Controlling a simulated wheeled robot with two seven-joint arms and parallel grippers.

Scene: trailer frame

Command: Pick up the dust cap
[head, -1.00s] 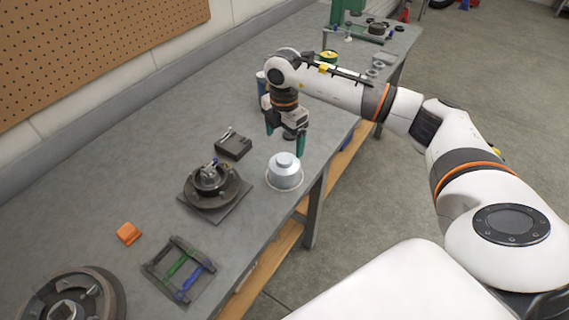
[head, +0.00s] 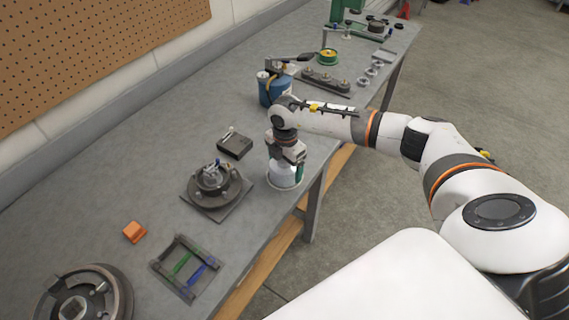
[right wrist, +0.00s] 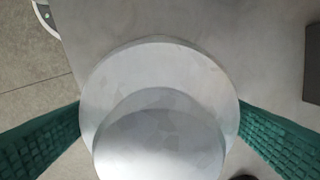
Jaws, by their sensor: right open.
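The dust cap (head: 284,177) is a silvery, round, stepped cap standing on the grey bench near its front edge. In the head view my right gripper (head: 285,168) is over it and hides its top. In the right wrist view the dust cap (right wrist: 160,130) fills the middle, its smaller round top towards the camera. The green ribbed fingers of my right gripper (right wrist: 160,135) stand open on either side of the cap. No clear contact shows between fingers and cap. My left gripper is not in view.
Left of the cap stands a dark hub on a square plate (head: 232,210), with a dark box (head: 235,146) behind. A blue canister (head: 272,92) and a rack (head: 325,81) stand farther back. An orange block (head: 134,232) and a frame (head: 187,268) lie nearer.

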